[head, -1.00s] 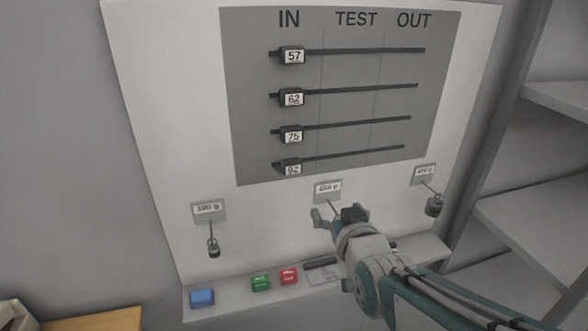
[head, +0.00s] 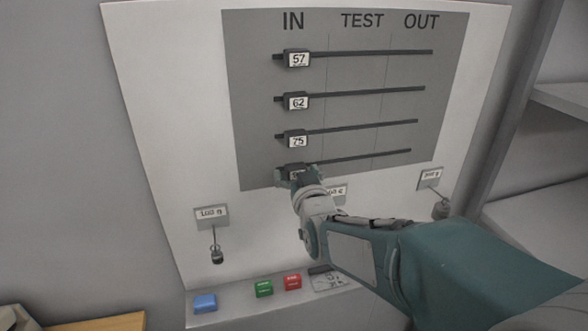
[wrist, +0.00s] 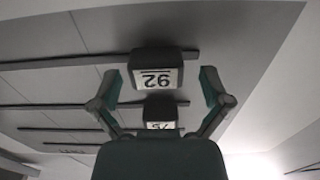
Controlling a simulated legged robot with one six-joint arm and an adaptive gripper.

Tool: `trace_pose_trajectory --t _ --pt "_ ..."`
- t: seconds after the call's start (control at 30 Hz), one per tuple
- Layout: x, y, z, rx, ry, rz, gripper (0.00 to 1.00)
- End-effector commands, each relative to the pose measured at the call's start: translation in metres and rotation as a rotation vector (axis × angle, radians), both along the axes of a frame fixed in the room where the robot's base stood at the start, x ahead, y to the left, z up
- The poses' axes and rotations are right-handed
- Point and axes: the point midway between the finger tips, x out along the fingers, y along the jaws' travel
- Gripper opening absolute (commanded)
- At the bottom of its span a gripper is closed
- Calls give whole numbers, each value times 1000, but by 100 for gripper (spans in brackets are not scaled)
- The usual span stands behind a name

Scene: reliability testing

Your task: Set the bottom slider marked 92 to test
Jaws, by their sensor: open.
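The bottom slider marked 92 (wrist: 154,76) is a dark block with a white label, upside down in the wrist view. In the head view my gripper largely hides it, at the left, IN end of the bottom rail (head: 365,157). My gripper (head: 297,178) is at that slider. In the wrist view my gripper (wrist: 162,86) is open, with one finger on each side of the slider and a gap at each side. The TEST column (head: 362,21) is the middle section of the grey panel, right of IN.
Sliders 57 (head: 298,59), 62 (head: 298,102) and 75 (head: 296,141) sit above, all under IN. Below hang small weights, one at left (head: 217,255). Blue (head: 205,303), green (head: 264,289) and red (head: 292,281) buttons line the ledge. Shelves stand at right.

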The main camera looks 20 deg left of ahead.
Motion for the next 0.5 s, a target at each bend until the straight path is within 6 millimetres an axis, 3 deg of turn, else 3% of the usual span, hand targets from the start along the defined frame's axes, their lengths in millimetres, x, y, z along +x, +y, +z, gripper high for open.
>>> trace_pose_trajectory --t 0.4,0.43,0.5 --pt "10 8 -1 -3 1 -1 97" --pt "10 8 -1 -3 1 -1 88" --pt "10 8 -1 -3 1 -1 57"
